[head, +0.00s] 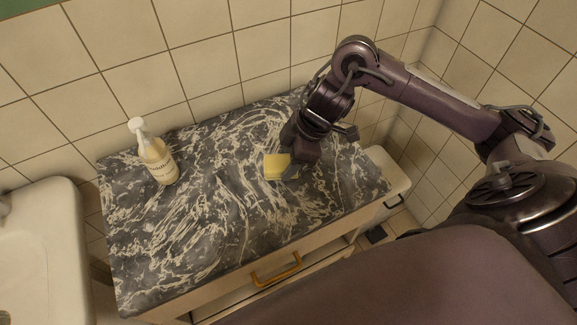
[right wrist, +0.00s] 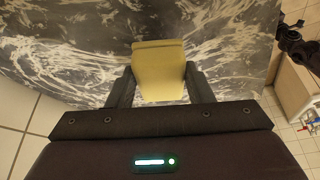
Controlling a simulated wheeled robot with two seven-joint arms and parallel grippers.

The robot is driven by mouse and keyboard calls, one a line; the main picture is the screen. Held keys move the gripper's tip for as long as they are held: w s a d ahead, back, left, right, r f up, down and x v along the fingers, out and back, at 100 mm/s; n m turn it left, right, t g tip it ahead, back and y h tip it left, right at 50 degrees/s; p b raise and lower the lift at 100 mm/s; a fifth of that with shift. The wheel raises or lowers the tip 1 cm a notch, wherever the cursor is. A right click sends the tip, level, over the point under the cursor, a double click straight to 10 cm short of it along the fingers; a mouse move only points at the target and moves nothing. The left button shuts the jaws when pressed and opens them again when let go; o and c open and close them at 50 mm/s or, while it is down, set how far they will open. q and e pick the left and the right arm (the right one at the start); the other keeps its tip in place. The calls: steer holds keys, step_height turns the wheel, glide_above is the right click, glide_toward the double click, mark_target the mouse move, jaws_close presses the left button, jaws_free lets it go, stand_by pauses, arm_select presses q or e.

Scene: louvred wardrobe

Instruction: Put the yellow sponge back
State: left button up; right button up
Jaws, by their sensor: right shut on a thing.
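The yellow sponge (head: 274,166) is at the middle right of the dark marbled countertop (head: 215,225) in the head view. My right gripper (head: 290,168) is shut on it, reaching down from the right. In the right wrist view the sponge (right wrist: 158,70) sits between the two dark fingers of my right gripper (right wrist: 160,85), with the countertop behind it. I cannot tell whether the sponge touches the countertop. My left gripper is not in view.
A pump bottle (head: 157,160) stands at the back left of the countertop. A white sink (head: 45,250) is at the left. A drawer with a yellow handle (head: 277,271) is at the front. Tiled walls rise behind and at the right. The countertop's middle and front left are clear.

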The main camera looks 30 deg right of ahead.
step_height(320, 180, down, 3)
steer(key=shift+r, duration=0.2)
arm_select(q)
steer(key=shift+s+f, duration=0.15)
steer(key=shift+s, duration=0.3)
arm_select(e)
steer(key=shift+f, duration=0.15)
steer(key=o, duration=0.9)
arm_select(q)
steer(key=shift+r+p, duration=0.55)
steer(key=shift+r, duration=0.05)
arm_select(e)
steer(key=v, duration=1.2)
